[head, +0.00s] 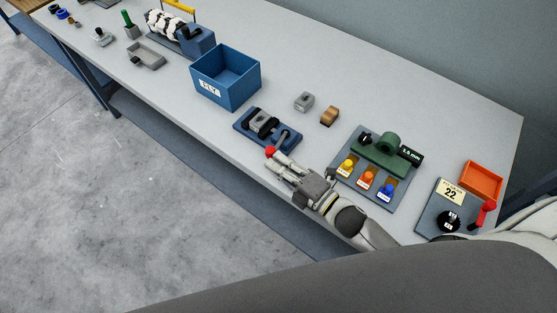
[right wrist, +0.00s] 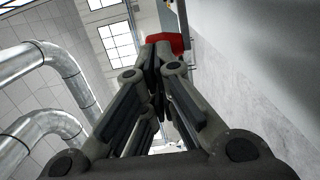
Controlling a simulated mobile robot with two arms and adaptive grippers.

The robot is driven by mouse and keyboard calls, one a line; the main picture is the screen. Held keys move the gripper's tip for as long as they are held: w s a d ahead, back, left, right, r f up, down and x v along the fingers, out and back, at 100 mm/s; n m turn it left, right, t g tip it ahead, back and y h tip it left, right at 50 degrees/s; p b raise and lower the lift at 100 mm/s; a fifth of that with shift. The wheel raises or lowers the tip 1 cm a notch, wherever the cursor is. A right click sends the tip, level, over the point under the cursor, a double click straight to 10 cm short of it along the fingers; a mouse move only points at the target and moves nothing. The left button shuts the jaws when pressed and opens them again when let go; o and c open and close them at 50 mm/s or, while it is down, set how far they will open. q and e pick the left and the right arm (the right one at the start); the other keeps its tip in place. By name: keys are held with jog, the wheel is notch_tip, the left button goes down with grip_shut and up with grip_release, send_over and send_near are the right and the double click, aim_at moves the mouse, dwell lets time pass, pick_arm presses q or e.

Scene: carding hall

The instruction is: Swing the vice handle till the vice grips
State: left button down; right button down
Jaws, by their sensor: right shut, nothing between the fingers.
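The vice (head: 263,127) has a dark blue base and sits near the table's front edge. A grey block (head: 262,118) sits between its dark jaws; I cannot tell whether they press on it. The handle's red knob (head: 270,151) is on the vice's near side. My right gripper (head: 274,162) is shut and empty, with its fingertips at the red knob. In the right wrist view the red knob (right wrist: 176,40) shows just beyond the closed fingertips (right wrist: 157,48); contact is likely but not certain. My left gripper is not in view.
A blue bin (head: 226,78) stands left of the vice. A grey block (head: 303,101) and a brown block (head: 329,116) lie behind it to the right. A panel with a green fixture (head: 380,155) and coloured knobs is close to my right arm. An orange tray (head: 481,180) is far right.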

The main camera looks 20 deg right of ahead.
jog(key=shift+w+a, duration=0.4)
jog(key=shift+a, duration=0.4)
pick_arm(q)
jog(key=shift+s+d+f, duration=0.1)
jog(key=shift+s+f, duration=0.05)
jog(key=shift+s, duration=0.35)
pick_arm(e)
jog(key=shift+s+r, duration=0.1)
jog(key=shift+a, duration=0.1)
